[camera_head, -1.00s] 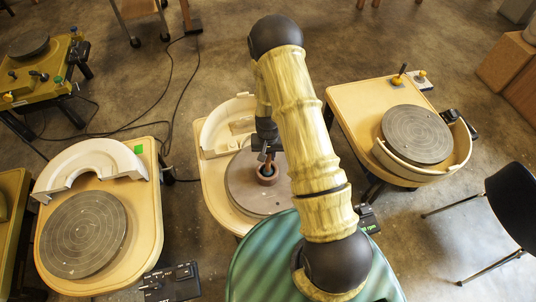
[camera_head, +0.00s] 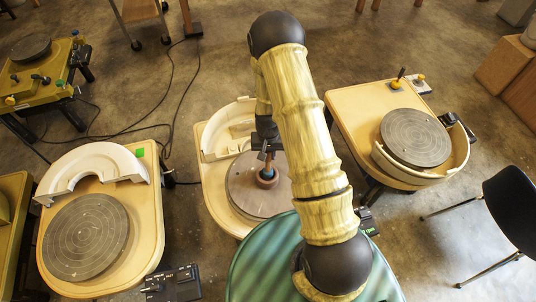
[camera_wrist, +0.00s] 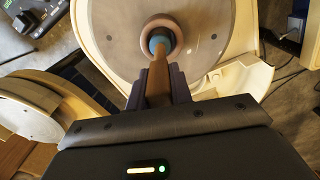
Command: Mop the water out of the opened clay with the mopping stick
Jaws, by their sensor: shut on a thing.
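The opened clay (camera_head: 267,183) is a small reddish-brown ring on the grey wheel head (camera_head: 243,186) of the middle pottery wheel. In the wrist view the clay (camera_wrist: 149,24) shows as a thick rim around a dark hole. My gripper (camera_wrist: 157,84) is shut on the brown shaft of the mopping stick (camera_wrist: 158,70). The stick's blue tip (camera_wrist: 159,41) is at the mouth of the clay, within its rim as seen from the wrist. In the head view my gripper (camera_head: 267,153) is above the clay. Any water inside and the tip's exact depth cannot be seen.
A cream splash pan (camera_head: 220,125) curves behind the middle wheel. Other wheels stand at left (camera_head: 85,237) and right (camera_head: 415,137). A green striped surface (camera_head: 255,262) is in front, and a black chair (camera_head: 508,205) is at right.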

